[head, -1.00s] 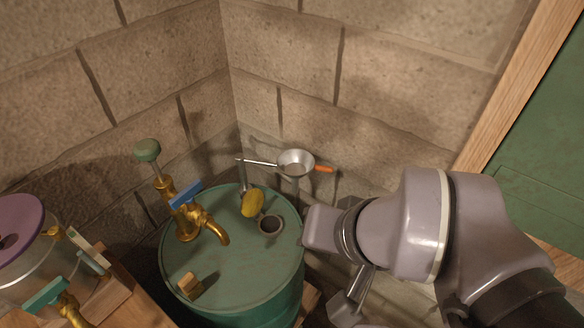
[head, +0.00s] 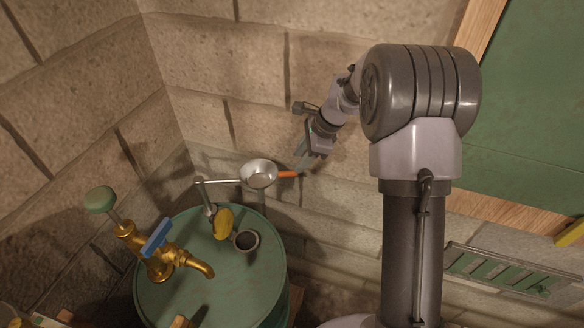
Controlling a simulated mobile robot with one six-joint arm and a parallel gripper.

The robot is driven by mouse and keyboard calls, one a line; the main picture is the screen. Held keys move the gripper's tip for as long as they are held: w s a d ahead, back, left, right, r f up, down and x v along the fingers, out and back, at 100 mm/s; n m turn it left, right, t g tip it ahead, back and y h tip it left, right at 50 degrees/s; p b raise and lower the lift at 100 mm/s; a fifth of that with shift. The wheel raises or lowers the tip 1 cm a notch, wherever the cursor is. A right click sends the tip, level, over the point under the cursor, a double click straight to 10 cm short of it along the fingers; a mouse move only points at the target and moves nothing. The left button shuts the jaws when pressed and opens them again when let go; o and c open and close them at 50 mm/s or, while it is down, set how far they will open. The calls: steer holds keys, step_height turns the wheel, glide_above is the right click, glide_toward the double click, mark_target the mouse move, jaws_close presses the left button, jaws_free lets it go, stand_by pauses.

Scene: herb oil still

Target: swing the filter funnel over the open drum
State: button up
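The filter funnel (head: 259,175) is a shallow silver bowl on a thin arm from an upright post (head: 205,198) at the drum's back edge. It hangs behind the drum, off to the back right of the opening. Its orange handle (head: 287,174) points right. The green drum (head: 215,285) has a round dark opening (head: 246,241) in its top, with a yellow cap (head: 224,222) beside it. My gripper (head: 305,163) is just above and right of the handle's tip, pointing down. Its fingers are small and dark, so I cannot tell their gap or whether they touch the handle.
A brass tap with a blue lever (head: 156,238) and a green knob (head: 100,199) stands on the drum's left side. Block walls (head: 215,60) close in behind and left. A slatted green rack (head: 505,274) is at the right.

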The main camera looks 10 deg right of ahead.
mark_target(290, 172)
steer(key=b+x, duration=0.1)
steer(key=x, duration=0.5)
steer(key=shift+a, duration=0.1)
jaws_close()
stand_by(1.1)
